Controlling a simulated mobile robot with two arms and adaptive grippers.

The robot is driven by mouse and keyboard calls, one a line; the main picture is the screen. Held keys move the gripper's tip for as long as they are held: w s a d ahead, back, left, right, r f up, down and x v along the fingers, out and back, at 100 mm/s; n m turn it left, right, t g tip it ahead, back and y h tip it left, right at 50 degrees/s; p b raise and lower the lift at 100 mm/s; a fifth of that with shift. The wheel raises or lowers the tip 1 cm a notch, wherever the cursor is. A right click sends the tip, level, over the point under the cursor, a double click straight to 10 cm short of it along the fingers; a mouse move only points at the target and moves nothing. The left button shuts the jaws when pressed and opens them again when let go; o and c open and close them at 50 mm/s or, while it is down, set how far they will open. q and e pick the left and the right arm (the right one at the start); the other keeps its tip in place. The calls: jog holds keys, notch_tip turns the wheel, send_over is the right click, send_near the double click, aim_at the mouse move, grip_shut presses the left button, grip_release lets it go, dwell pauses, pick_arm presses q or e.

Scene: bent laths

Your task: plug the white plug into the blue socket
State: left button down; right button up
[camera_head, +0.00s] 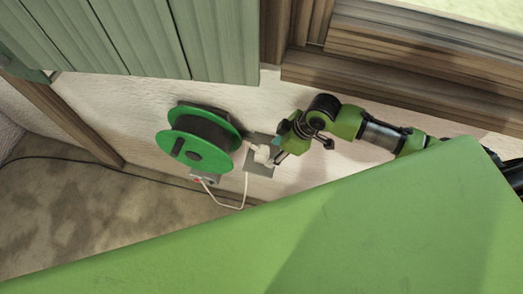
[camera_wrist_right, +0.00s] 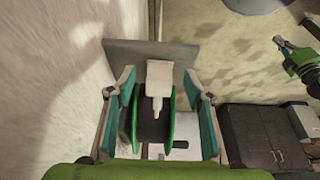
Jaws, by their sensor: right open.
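The white plug (camera_head: 262,153) is at the grey plate (camera_head: 260,168) on the pale wall, right of the green reel. In the right wrist view the white plug (camera_wrist_right: 159,75) stands between the fingers of my right gripper (camera_wrist_right: 162,95), with visible gaps on both sides. That gripper is open; in the head view my right gripper (camera_head: 285,146) is close to the plug's right side. A white cord (camera_head: 240,200) hangs below the plug in a loop. I cannot make out a blue socket. My left gripper (camera_wrist_right: 283,54) seems to show at the right wrist view's upper right; its jaw state is unclear.
The green reel (camera_head: 205,151) with dark winding is close left of the plug. A small white and red fitting (camera_head: 202,178) sits below it. Green panelling (camera_head: 160,40) hangs above. A large green surface (camera_head: 330,240) covers the lower right. A dark cabinet (camera_wrist_right: 262,135) shows in the wrist view.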

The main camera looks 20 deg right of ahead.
aim_at(264, 150)
jog(key=shift+w+a+r, duration=0.1)
jog(key=shift+w+a, duration=0.1)
jog(key=shift+a, duration=0.1)
jog(key=shift+w+a+r+p, duration=0.1)
jog(key=shift+w+a+p, duration=0.3)
jog(key=shift+a, duration=0.2)
jog(key=shift+w+a+r+p, duration=0.1)
jog(key=shift+w+a+p, duration=0.25)
jog(key=shift+a, duration=0.25)
jog(key=x, duration=0.3)
jog(key=shift+d+f, duration=0.15)
jog(key=shift+f, duration=0.15)
jog(key=c, duration=1.1)
